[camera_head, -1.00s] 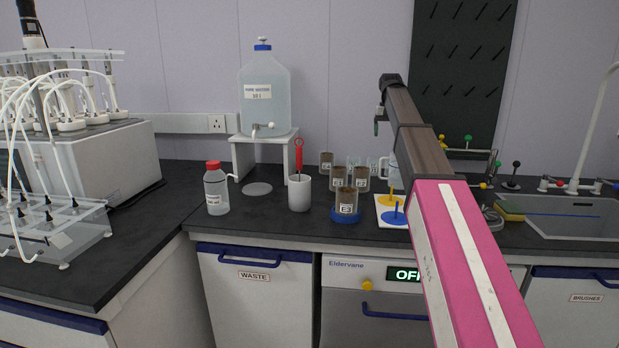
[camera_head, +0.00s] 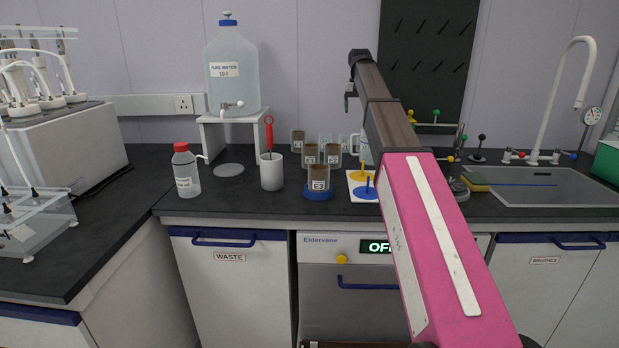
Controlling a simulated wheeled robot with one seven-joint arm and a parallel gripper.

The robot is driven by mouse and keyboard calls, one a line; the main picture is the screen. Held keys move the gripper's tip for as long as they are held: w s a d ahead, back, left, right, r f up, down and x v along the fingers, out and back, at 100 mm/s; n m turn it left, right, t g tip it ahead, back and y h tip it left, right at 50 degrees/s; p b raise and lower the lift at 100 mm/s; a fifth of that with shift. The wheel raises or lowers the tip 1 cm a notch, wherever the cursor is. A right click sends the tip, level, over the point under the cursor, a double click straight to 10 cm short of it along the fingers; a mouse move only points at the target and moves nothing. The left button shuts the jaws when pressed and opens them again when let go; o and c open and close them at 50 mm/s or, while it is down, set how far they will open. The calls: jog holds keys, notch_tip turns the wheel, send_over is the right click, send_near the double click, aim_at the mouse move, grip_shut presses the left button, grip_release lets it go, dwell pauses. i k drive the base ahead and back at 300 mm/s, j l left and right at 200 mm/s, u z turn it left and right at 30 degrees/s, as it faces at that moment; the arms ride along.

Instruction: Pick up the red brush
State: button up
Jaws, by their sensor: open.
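The red brush (camera_head: 269,132) stands in a white cup (camera_head: 271,174) on the dark worktop. Its red looped handle sticks up out of the cup, and its lower end is hidden inside. My pink and brown arm reaches from the lower right toward the back wall. My gripper (camera_head: 349,97) is at the arm's far end, small in view, open and apart from the brush. It is to the right of the brush and higher in the picture.
Left of the cup are a red-capped bottle (camera_head: 186,171) and a water tank (camera_head: 235,72) on a white stand (camera_head: 203,143). Close on its right are several brown-filled beakers (camera_head: 319,177) and a board with coloured discs (camera_head: 355,190). A sink (camera_head: 540,185) is at right.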

aim_at(269, 126)
jog(key=k+j, duration=0.15)
jog(key=j, duration=0.2)
jog(key=k+j, duration=0.15)
jog(key=j, duration=0.2)
jog(key=k+j, duration=0.15)
jog(key=j, duration=0.2)
jog(key=k+j, duration=0.15)
jog(key=j, duration=0.2)
jog(key=k+j, duration=0.15)
jog(key=j, duration=0.25)
